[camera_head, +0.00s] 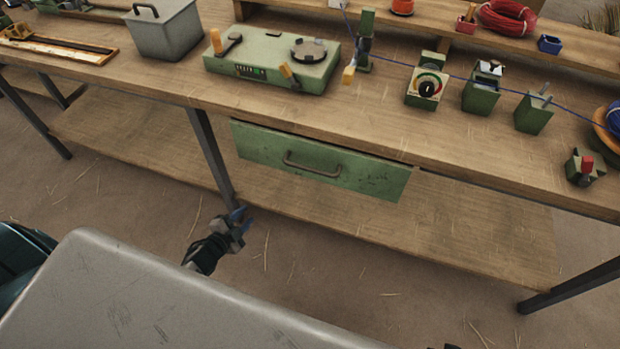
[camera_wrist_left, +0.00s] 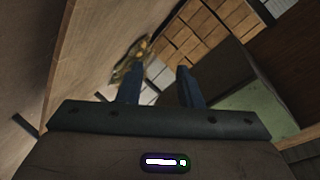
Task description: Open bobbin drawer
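The green drawer (camera_head: 255,146) hangs under the front edge of the workbench, its front close up under the tabletop with no open inside showing. Its bar handle (camera_head: 312,165) is in the middle of the front. My left gripper (camera_head: 243,217) is open and empty, below and left of the handle, apart from the drawer. In the left wrist view its two fingers (camera_wrist_left: 160,84) stand apart with nothing between them. A green surface (camera_wrist_left: 255,112) at the right of that view may be the drawer.
The wooden workbench (camera_head: 165,85) holds a grey lidded box (camera_head: 165,32), a green winding device (camera_head: 270,62), a dial box (camera_head: 427,88) and several small green fixtures. A metal leg (camera_head: 210,155) stands just behind my left gripper. A lower shelf (camera_head: 440,235) runs beneath the drawer.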

